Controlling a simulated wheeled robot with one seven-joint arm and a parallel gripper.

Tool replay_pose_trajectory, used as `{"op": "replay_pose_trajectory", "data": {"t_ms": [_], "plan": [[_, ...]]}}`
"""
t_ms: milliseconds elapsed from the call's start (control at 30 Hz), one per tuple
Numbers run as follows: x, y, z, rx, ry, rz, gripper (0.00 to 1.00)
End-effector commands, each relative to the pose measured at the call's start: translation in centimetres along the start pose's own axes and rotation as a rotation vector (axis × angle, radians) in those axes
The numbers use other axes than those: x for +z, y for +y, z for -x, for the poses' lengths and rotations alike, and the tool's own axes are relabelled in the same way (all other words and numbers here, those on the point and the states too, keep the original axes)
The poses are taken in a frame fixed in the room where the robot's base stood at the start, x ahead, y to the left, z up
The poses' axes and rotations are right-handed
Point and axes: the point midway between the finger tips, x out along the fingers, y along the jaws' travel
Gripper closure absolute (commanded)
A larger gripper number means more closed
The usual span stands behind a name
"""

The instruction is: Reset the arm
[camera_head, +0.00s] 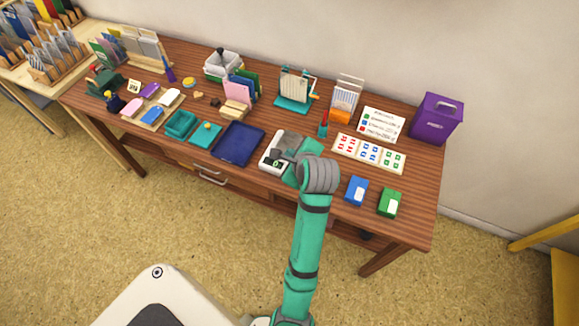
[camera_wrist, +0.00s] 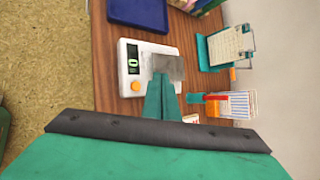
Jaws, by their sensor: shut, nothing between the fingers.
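My teal arm reaches over the front edge of the wooden table (camera_head: 415,221). In the head view my gripper is mostly hidden behind the grey wrist joint, beside a white scale. In the wrist view my gripper (camera_wrist: 163,88) is shut and empty, its teal fingers together over the grey plate of the scale (camera_wrist: 133,62). I cannot tell whether the fingertips touch the plate. The scale also shows in the head view (camera_head: 271,163), partly covered by my arm.
A dark blue tray (camera_head: 238,143) lies left of the scale. A blue box (camera_head: 356,191) and a green box (camera_head: 389,202) stand to the right. Behind are a card with coloured marks (camera_head: 369,153), an upright teal stand (camera_head: 293,103) and a purple box (camera_head: 437,118).

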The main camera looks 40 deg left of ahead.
Motion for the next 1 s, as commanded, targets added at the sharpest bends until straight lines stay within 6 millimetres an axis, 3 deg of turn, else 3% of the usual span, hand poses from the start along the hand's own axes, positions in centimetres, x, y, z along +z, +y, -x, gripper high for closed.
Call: {"op": "replay_pose_trajectory", "data": {"t_ms": [667, 867, 1000], "plan": [[-0.1, -0.1, 0.3, -0.005, 0.001, 0.002, 1.0], [-2.6, 1.7, -0.2, -0.066, 0.008, 0.07, 1.0], [-5.8, 3.7, -0.1, -0.15, 0.04, 0.165, 1.0]]}}
